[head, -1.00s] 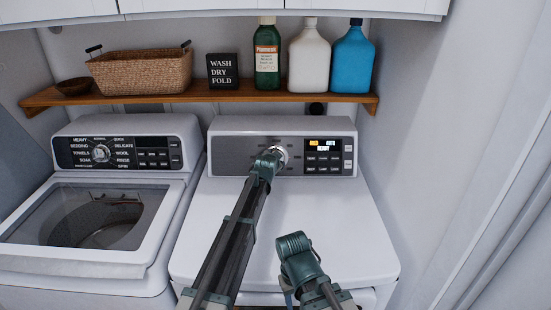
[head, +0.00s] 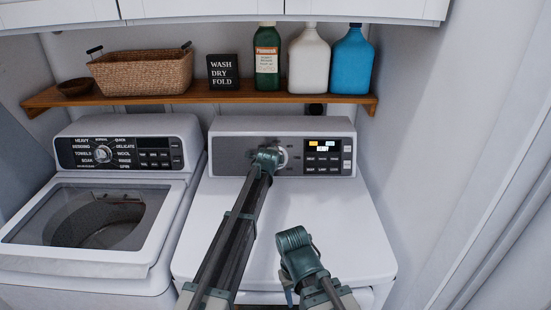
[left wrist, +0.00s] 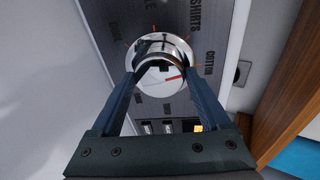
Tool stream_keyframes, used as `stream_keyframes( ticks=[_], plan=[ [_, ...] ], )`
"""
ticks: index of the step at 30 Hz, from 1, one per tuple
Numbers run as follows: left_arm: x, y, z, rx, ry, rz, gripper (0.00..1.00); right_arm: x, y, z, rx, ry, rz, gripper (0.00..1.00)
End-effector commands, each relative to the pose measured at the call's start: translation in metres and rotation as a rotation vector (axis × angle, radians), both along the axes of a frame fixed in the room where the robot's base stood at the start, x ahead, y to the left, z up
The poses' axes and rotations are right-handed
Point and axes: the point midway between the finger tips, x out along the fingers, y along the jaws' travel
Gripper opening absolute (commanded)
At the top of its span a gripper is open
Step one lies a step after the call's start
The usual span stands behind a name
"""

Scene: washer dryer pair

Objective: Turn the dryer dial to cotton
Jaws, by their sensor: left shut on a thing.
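The dryer dial (left wrist: 160,62) is a round silver knob on the dryer's grey control panel (head: 232,150). In the left wrist view, my left gripper (left wrist: 158,75) has its two fingers on opposite sides of the knob, shut on it. The knob's red pointer line slants right, towards the side with a label that seems to read cotton (left wrist: 208,66). A shirts label (left wrist: 195,16) is above it. In the head view, my left gripper (head: 268,160) covers much of the dial. My right gripper (head: 296,246) hangs over the dryer's front top; its fingers cannot be made out.
The dryer's lit display and buttons (head: 323,158) are just right of the dial. The washer (head: 60,262) stands to the left with its own dial. A wooden shelf (head: 200,98) above holds a basket, a sign and bottles. A wall is close on the right.

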Motion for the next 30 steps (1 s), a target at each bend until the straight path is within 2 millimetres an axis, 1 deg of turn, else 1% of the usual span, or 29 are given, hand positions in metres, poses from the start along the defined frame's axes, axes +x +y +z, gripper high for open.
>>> stream_keyframes(
  ticks=[9, 26, 27, 29, 30],
  plan=[
    [-0.0005, -0.0007, -0.0001, 0.106, 0.002, -0.056, 0.24, 0.0000, 0.0000, 0.0029, 0.000, 0.000, 0.000, 0.50],
    [-0.0009, -0.0007, -0.0004, 0.129, 0.004, -0.068, 0.24, 0.0000, 0.0000, 0.0033, 0.000, 0.000, 0.000, 0.50],
    [-0.0009, -0.0007, -0.0004, 0.129, 0.004, -0.068, 0.81, 0.0000, 0.0000, 0.0033, 0.000, 0.000, 0.000, 0.50],
    [-0.0009, -0.0007, -0.0004, 0.129, 0.004, -0.068, 0.92, 0.0000, 0.0000, 0.0033, 0.000, 0.000, 0.000, 0.50],
    [-0.0007, -0.0007, -0.0003, 0.129, 0.003, -0.068, 0.99, 0.0000, 0.0000, 0.0033, 0.000, 0.000, 0.000, 0.50]
  ],
)
